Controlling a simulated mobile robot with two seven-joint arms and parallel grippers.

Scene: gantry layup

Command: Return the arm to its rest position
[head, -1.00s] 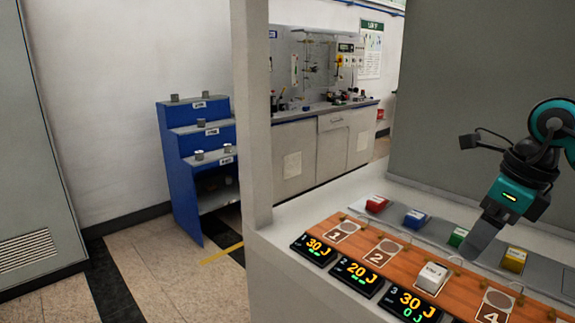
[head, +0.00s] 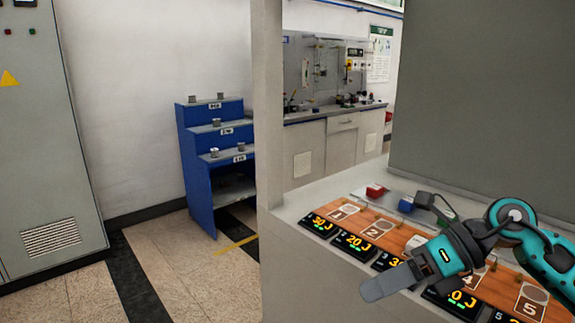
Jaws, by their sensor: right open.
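My right arm, teal and black, comes in from the right. Its right gripper (head: 388,283) hangs over the near edge of the wooden board (head: 399,236), above the row of displays, with its grey fingers pointing left. No object shows in it, and the gap between the fingers is hard to make out. The gripper and arm hide the third display in part and much of the board's third and fourth places. My left gripper is out of view.
A red block (head: 375,190) and a blue block (head: 406,205) sit on the strip behind the board. A grey wall panel (head: 480,100) rises behind. A pale post (head: 267,110) stands to the left. A blue stepped shelf (head: 198,170) and a grey cabinet (head: 45,150) stand beyond, with open floor between.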

